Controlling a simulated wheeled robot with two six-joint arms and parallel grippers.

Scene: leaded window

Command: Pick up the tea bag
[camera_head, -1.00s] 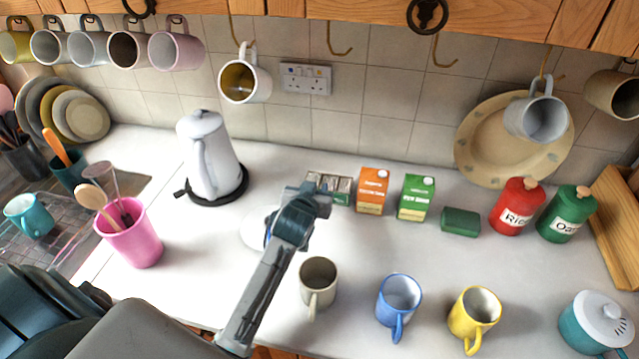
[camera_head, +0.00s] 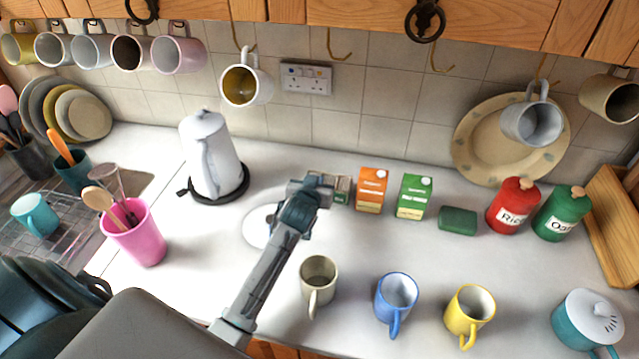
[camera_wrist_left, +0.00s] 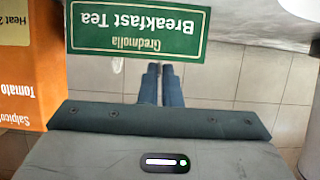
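A green box lettered "Breakfast Tea" (camera_wrist_left: 135,30) fills the top of the left wrist view, upside down. In the head view a small green-and-white tea box (camera_head: 342,190) stands beside the orange carton, mostly hidden by my left gripper (camera_head: 318,190). In the left wrist view the two blue fingers (camera_wrist_left: 161,72) lie close together, just short of the lettered panel in the picture. My right gripper is in neither view.
An orange carton (camera_head: 371,190) and a green carton (camera_head: 414,197) stand right of the gripper. A white plate (camera_head: 258,228) lies partly under my left arm. Beige (camera_head: 318,284), blue (camera_head: 396,301) and yellow (camera_head: 469,312) mugs stand in front. The kettle (camera_head: 212,160) is left.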

